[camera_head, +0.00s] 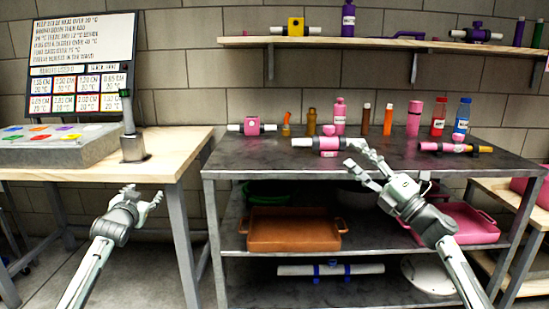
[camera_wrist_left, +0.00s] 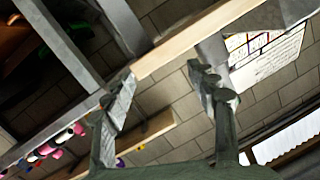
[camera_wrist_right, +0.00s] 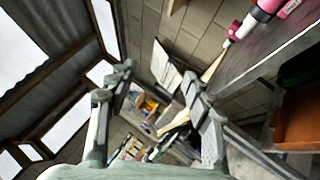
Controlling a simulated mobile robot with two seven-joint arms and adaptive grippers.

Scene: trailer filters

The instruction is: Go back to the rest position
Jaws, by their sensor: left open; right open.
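My left gripper (camera_head: 142,198) is open and empty in the head view, in front of the wooden table at the left and below its top. Its spread fingers also show in the left wrist view (camera_wrist_left: 165,90), with nothing between them. My right gripper (camera_head: 360,170) is open and empty at the front edge of the dark metal table. In the head view it overlaps the area near a pink and white filter (camera_head: 328,144). In the right wrist view its fingers (camera_wrist_right: 160,85) stand apart with nothing between them.
The metal table (camera_head: 272,155) holds several bottles and another filter (camera_head: 252,126). An orange tray (camera_head: 294,231) and a pink tray (camera_head: 468,226) lie on its shelf. A control panel (camera_head: 60,143) and a sign (camera_head: 80,62) are at the left. A wall shelf (camera_head: 380,43) runs above.

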